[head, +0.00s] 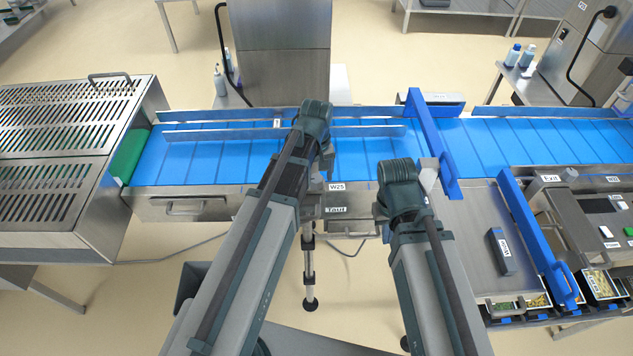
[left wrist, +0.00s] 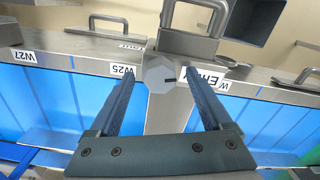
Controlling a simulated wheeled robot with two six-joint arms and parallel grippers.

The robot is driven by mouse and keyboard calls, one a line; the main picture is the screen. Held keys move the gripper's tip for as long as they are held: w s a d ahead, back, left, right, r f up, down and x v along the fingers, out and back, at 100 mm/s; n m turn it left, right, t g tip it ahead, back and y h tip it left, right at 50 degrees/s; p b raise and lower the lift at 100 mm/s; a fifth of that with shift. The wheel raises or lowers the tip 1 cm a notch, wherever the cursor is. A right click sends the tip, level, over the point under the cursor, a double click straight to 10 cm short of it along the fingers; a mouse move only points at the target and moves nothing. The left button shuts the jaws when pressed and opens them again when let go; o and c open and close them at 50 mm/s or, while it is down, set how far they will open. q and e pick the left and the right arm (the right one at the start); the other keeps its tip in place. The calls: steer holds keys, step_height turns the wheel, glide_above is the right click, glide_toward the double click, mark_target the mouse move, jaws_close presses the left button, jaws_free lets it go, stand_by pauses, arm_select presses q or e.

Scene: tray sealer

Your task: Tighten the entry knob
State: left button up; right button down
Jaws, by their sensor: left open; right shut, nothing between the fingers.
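In the left wrist view the entry knob (left wrist: 160,74) is a light grey faceted knob with a dark mark on its right side. In the head view my left wrist (head: 316,118) covers the knob. My right gripper (head: 402,192) is over the front of the conveyor, shut; its fingertips are hidden behind the wrist.
The blue conveyor belt (head: 220,158) runs behind my arms. A blue guard bar (head: 434,140) crosses it near my right gripper. The W25 label (left wrist: 122,70) and a drawer handle (left wrist: 108,23) are near the knob. A slotted metal table (head: 60,150) stands left.

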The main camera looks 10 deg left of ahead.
arm_select(q)
jaws_close()
stand_by(0.5)
steer(key=m, duration=1.3)
steer(key=shift+m, duration=2.6)
